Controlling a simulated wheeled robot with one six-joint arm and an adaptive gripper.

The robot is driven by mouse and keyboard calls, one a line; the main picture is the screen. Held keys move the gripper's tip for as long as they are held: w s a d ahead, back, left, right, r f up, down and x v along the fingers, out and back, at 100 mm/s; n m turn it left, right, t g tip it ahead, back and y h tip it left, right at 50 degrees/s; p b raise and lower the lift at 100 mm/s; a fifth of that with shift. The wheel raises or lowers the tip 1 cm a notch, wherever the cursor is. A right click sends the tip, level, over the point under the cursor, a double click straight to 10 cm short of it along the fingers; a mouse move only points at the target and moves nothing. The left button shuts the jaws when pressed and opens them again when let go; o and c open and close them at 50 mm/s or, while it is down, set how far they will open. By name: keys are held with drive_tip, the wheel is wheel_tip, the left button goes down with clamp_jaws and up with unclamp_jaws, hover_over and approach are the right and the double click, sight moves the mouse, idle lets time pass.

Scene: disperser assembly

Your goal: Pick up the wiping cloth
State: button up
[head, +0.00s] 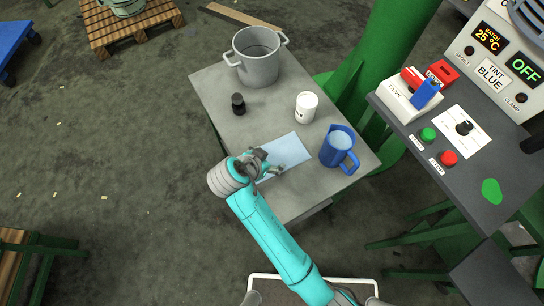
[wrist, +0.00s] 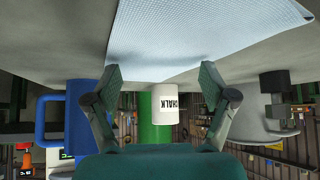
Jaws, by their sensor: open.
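The wiping cloth (head: 289,150) is a pale blue sheet lying flat on the grey table, and part of it is hidden behind my gripper in the head view. My gripper (head: 274,168) is over the cloth's near left part, low to the table. In the wrist view, the cloth (wrist: 210,30) fills the upper middle, with a fine checked texture. My gripper's two fingers (wrist: 160,85) are spread apart with nothing between them. I cannot tell whether the fingertips touch the cloth.
A blue jug (head: 338,147) stands close right of the cloth, and a white chalk container (head: 306,107) stands behind it. A grey pot (head: 257,60) and a small black object (head: 238,104) are farther back.

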drive_tip(key=shift+w+d+f, duration=0.1)
drive_tip(key=shift+f, duration=0.1)
idle(0.4)
drive_tip(key=shift+w+d+f, duration=0.1)
drive_tip(key=shift+f, duration=0.05)
drive_tip(key=shift+c, duration=0.4)
drive_tip(key=c, duration=0.8)
drive_tip(key=shift+s+f, duration=0.2)
drive_tip(key=shift+f, duration=0.05)
clamp_jaws()
drive_tip(key=shift+d, duration=0.1)
drive_tip(key=shift+r, duration=0.1)
wheel_tip(320, 180, up, 12)
drive_tip(key=shift+w+r, duration=0.2)
